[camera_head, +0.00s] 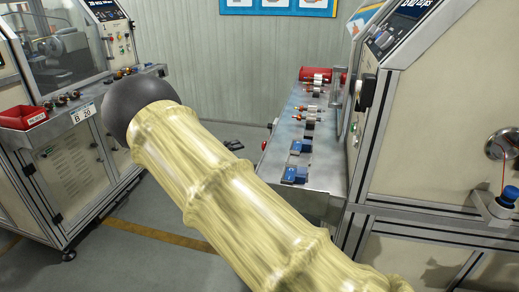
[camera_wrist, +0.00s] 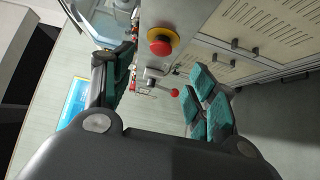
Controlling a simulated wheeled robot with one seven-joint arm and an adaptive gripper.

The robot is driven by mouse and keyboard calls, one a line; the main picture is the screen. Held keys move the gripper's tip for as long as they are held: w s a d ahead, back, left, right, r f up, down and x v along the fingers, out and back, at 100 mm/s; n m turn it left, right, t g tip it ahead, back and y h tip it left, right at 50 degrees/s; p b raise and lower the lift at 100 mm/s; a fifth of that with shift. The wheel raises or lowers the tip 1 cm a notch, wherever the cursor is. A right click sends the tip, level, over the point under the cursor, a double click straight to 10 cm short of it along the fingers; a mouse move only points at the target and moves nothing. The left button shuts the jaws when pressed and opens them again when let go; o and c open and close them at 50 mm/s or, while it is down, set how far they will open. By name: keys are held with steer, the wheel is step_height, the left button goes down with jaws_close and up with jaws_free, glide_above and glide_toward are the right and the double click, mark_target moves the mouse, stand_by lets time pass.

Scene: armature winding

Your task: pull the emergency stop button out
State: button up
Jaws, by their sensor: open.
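The emergency stop button (camera_wrist: 160,42) shows in the wrist view as a red round knob on a yellow ring, mounted on a grey metal panel. My gripper (camera_wrist: 164,76) is open, with teal pads on both sides. The button appears between and beyond the fingers, toward the top of the picture, and I see no contact. In the head view my gripper is hidden behind my yellow-sleeved arm. A small red knob (camera_head: 263,145) shows there at the left edge of the right-hand machine's shelf; I cannot tell whether it is the same button.
A red ball knob (camera_wrist: 174,92) on a lever stands near the button. The grey shelf (camera_head: 318,200) of the right-hand machine holds blue blocks (camera_head: 295,174) and several small parts. Another machine with a red bin (camera_head: 22,117) stands at left.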

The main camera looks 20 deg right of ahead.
steer(key=w+d+p, duration=0.1)
steer(key=d+p, duration=0.1)
steer(key=d, duration=0.8)
